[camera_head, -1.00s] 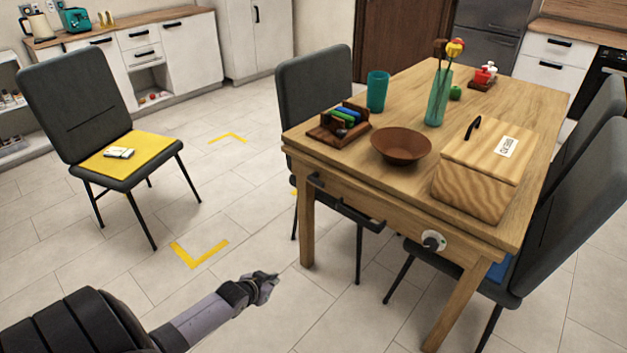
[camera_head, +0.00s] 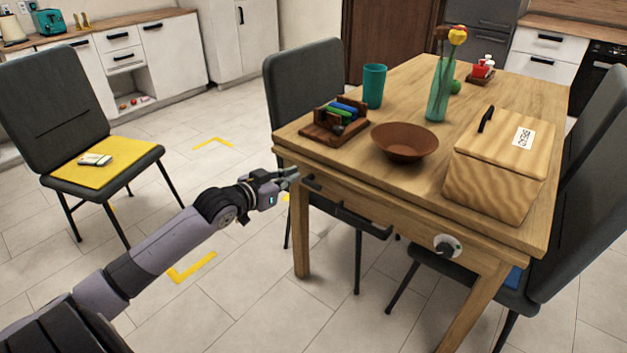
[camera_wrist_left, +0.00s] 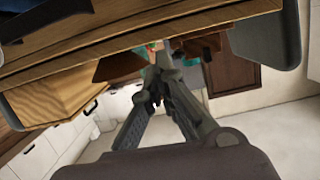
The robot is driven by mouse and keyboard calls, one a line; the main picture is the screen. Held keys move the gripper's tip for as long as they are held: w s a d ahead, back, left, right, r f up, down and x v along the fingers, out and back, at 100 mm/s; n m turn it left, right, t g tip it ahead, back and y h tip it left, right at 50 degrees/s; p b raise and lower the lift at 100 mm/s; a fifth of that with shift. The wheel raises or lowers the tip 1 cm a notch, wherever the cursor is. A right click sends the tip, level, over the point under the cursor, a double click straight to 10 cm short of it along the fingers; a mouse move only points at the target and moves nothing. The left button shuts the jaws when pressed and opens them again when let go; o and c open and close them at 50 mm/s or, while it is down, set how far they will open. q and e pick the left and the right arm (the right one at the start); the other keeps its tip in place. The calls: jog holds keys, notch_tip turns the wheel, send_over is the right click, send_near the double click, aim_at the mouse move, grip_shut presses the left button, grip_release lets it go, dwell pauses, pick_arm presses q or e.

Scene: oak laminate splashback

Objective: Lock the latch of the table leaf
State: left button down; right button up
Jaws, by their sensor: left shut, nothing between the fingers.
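The wooden table (camera_head: 480,100) stands at the right with its leaf edge facing me. I cannot tell for sure which is the latch. My left gripper (camera_head: 294,176) is shut and empty, just left of the small dark piece, by the table's left corner. In the left wrist view the shut fingers (camera_wrist_left: 163,58) point toward the table edge (camera_wrist_left: 130,38). My right gripper is not in view.
On the table are a wooden box (camera_head: 495,180), a brown bowl (camera_head: 405,142), a teal cup (camera_head: 374,86), a vase (camera_head: 438,92) and a small rack (camera_head: 333,131). Chairs (camera_head: 310,95) stand around it. A chair with a yellow pad (camera_head: 80,172) is at left. Floor between is clear.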

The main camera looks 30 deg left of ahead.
pick_arm(q)
jog(key=b, duration=0.2)
send_over(314, 182)
jog(key=s+d, duration=0.2)
notch_tip(314, 182, down, 2)
jog(key=f, duration=0.1)
jog(key=shift+s+a+f+b, duration=0.1)
jog(key=shift+s+f+b, duration=0.1)
jog(key=shift+f, duration=0.4)
jog(key=shift+s+a+f+b, duration=0.1)
jog(key=shift+f+b, duration=0.05)
jog(key=shift+f, duration=1.05)
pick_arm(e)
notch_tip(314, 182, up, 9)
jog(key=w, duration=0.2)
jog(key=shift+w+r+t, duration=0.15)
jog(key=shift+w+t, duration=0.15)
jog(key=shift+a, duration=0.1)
pick_arm(q)
jog(key=shift+d+m, duration=0.15)
jog(key=shift+m, duration=0.15)
jog(key=shift+f, duration=0.15)
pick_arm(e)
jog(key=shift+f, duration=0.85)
